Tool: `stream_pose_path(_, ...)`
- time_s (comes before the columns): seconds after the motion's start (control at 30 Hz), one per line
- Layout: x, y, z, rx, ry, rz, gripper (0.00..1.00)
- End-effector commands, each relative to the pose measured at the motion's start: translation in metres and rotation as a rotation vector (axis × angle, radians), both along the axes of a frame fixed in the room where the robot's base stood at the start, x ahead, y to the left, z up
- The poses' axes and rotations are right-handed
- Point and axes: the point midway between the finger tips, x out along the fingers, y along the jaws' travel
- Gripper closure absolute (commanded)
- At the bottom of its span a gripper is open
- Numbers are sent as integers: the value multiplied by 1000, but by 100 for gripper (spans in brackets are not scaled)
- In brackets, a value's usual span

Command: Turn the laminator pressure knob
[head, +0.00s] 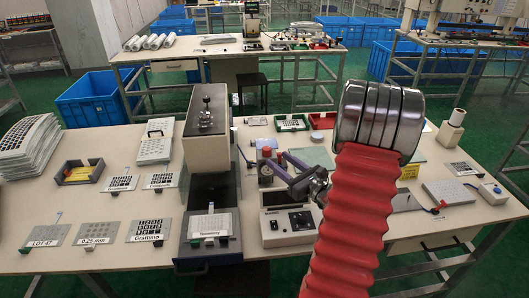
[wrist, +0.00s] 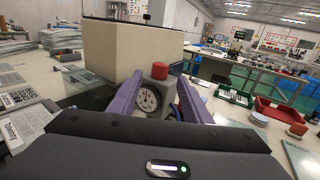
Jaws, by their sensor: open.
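The pressure knob (head: 267,152) is a small red cap on a grey regulator beside the beige laminator housing (head: 208,135). In the wrist view the red knob (wrist: 159,71) stands upright above a round white dial gauge (wrist: 148,100). My gripper (head: 273,167) has two purple fingers and is open at the regulator. In the wrist view my gripper (wrist: 157,82) has one finger on each side of the gauge and knob, with gaps showing beside the knob. I see no contact with the knob. The regulator's lower part is hidden behind my gripper body.
A control box (head: 289,223) with dark dials stands in front of the regulator. A plate lies on the laminator's dark slide (head: 210,250). A green tray (head: 292,123) and a red tray (head: 322,121) lie behind. Labelled plates cover the left table. My red arm sleeve hides part of the right side.

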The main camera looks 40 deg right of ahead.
Motion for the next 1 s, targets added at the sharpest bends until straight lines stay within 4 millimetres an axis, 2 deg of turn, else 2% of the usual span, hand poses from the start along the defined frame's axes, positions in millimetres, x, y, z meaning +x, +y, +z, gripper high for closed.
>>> stream_pose_path(0.3,49,-2,0,-1,1,4,56)
stream_pose_path(0.5,73,-4,0,-1,0,2,56)
stream_pose_path(0.67,80,-4,0,0,0,1,56)
stream_pose_path(0.9,80,-4,0,0,0,1,56)
stream_pose_path(1.0,80,-4,0,0,0,1,61)
